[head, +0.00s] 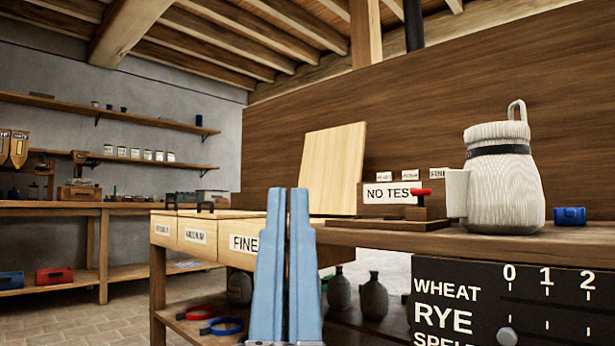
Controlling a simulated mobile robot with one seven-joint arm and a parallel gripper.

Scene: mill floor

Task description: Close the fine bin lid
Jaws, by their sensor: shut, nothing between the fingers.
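The fine bin (240,243) is the nearest of a row of light wooden bins, with a "FINE" label on its front. Its lid (335,165) is a pale wooden panel standing up, tilted slightly back. The lid is open. My gripper (290,192) points upward in the foreground, its two blue fingers together and empty. In the picture it covers part of the fine bin's front and overlaps the lid's lower left edge. I cannot tell whether it touches either one. The bin's opening is mostly hidden.
The medium bin (197,237) and another bin stand to the left, lids down with dark handles. At right, a counter (450,240) holds a ribbed white jug (505,180), a red-handled device (420,205) and a blue object (570,216). A dark tally board (520,305) hangs below.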

